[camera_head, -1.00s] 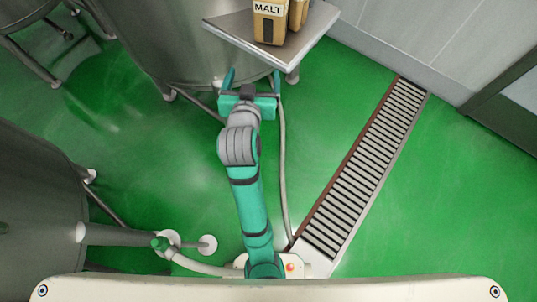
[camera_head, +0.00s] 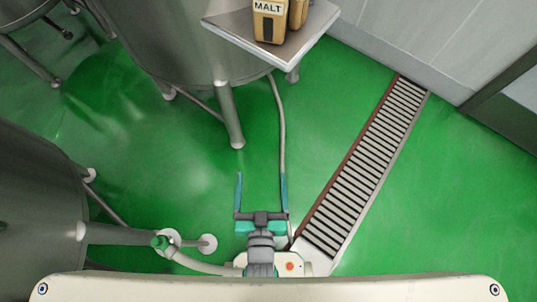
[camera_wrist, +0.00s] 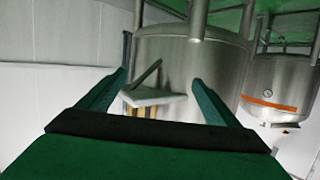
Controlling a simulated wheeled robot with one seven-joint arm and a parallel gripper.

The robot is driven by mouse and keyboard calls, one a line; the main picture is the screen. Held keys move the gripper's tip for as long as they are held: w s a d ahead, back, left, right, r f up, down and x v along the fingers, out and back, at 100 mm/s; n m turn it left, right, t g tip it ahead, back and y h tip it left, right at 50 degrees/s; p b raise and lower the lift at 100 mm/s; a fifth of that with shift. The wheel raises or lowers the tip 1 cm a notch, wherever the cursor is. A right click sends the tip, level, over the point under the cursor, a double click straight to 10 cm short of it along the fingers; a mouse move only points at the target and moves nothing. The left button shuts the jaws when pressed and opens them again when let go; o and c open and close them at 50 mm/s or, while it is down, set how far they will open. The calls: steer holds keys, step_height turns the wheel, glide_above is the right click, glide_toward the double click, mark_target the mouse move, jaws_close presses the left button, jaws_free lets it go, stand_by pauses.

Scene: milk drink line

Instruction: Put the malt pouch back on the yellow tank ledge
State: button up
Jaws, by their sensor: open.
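A tan malt pouch (camera_head: 269,28) with a white MALT label and a dark front patch stands upright on a grey metal ledge (camera_head: 240,30) fixed to a steel tank (camera_head: 185,45). A second tan pouch (camera_head: 298,14) stands close behind it, partly cut off. My gripper (camera_head: 262,178) is open and empty, low in the head view and well apart from the ledge. The wrist view appears upside down; the ledge (camera_wrist: 153,97) shows between the fingers, at a distance, with tan pouches (camera_wrist: 130,109) partly hidden. I see no yellow marking on this tank.
A slotted floor drain (camera_head: 365,165) runs diagonally at right. A hose (camera_head: 282,130) lies near the gripper. Another steel tank (camera_head: 35,200) with a pipe is at left. The wrist view shows a tank with an orange band (camera_wrist: 270,104). Green floor is clear between.

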steer(key=d+v, duration=0.2)
steer(key=v, duration=0.7)
steer(key=shift+s+f, duration=0.3)
steer(key=shift+s, duration=0.1)
stand_by(0.7)
